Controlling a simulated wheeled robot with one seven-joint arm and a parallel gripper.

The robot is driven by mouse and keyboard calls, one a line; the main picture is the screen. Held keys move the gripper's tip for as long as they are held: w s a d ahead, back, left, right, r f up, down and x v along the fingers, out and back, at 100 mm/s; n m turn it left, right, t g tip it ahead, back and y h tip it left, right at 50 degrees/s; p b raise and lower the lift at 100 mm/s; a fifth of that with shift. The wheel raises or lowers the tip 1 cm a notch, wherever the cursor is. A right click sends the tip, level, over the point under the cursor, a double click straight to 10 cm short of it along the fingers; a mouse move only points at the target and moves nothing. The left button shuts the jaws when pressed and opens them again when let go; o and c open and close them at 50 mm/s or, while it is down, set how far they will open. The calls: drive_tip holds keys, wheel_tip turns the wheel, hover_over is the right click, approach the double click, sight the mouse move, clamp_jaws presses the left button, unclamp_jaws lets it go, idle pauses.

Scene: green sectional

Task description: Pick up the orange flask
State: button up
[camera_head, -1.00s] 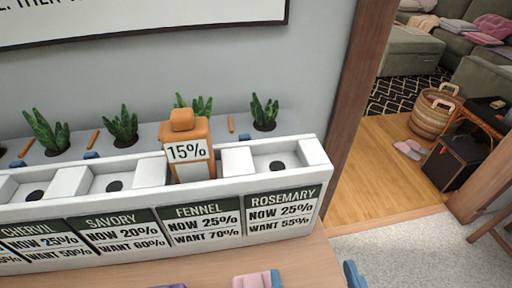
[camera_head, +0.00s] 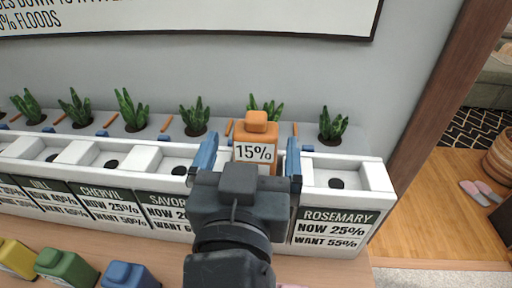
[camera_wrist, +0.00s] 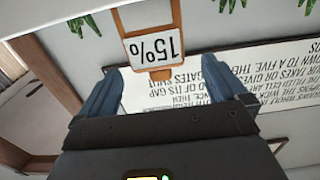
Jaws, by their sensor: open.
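The orange flask (camera_head: 256,131) has a white label reading 15% and stands upright in a slot of the white planter rack (camera_head: 337,206), left of the slot marked Rosemary. My gripper (camera_head: 246,160) is open, with one blue finger at the left and one at the right of the flask in the head view. The wrist and palm hide the flask's lower part and the sign below it. In the wrist view the flask (camera_wrist: 157,72) appears upside down between and beyond the fingertips of my gripper (camera_wrist: 155,85). I cannot tell whether either finger touches it.
Several green plants (camera_head: 195,117) stand in a grey ledge behind the rack. Yellow, green (camera_head: 66,268) and blue (camera_head: 130,275) flasks are on the wooden table in front. A wall sign (camera_head: 200,15) hangs above, and a brown door frame (camera_head: 425,110) stands at right.

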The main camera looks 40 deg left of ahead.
sight(254, 143)
drive_tip(key=x, duration=0.1)
drive_tip(key=p+x, duration=0.1)
drive_tip(key=x, duration=0.3)
drive_tip(key=shift+d+f, duration=0.1)
drive_tip(key=shift+f, duration=0.25)
drive_tip(key=c, duration=1.2)
drive_tip(key=shift+r, duration=0.1)
